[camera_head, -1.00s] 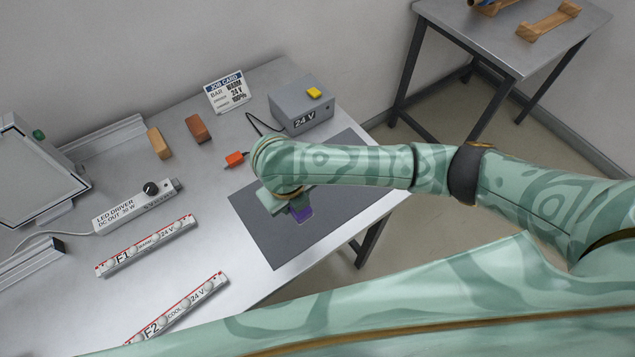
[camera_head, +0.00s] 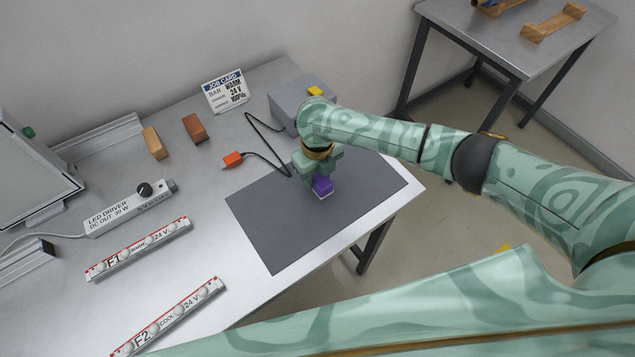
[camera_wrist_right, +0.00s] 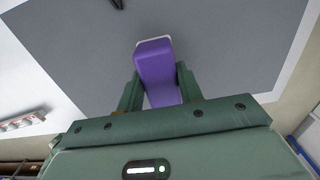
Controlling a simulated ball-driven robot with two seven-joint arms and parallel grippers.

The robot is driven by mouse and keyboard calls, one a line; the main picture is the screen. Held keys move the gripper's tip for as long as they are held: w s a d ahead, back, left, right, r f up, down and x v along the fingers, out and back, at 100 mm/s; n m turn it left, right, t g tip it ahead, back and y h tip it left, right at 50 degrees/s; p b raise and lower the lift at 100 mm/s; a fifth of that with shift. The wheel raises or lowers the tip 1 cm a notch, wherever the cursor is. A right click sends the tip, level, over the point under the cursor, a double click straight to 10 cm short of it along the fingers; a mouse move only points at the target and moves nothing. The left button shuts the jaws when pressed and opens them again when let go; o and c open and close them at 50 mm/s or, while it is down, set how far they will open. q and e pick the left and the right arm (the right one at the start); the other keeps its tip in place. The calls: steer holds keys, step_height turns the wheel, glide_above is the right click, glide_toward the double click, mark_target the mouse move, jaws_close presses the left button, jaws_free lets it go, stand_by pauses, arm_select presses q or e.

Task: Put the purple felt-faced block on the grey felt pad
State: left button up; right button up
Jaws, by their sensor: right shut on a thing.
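The purple block (camera_head: 322,186) is in my right gripper (camera_head: 318,172), over the grey felt pad (camera_head: 275,225) in the head view. The right wrist view shows the purple block (camera_wrist_right: 156,68) between the two fingers of my right gripper (camera_wrist_right: 158,88), with a pale face at its far end. The grey pad (camera_wrist_right: 225,45) spreads out behind it. I cannot tell whether the block touches the pad or hangs just above it. My left gripper is not in view.
A grey 24 V box (camera_head: 290,103) with an orange plug (camera_head: 232,159) and black cable stands behind the pad. The front-left pad area is clear.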

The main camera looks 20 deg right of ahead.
mark_target(318, 182)
step_height(318, 182, down, 3)
steer(key=shift+b, duration=0.3)
steer(key=shift+f, duration=0.15)
steer(key=o, duration=0.9)
step_height(318, 182, up, 12)
steer(key=p, duration=0.3)
steer(key=shift+p, duration=0.4)
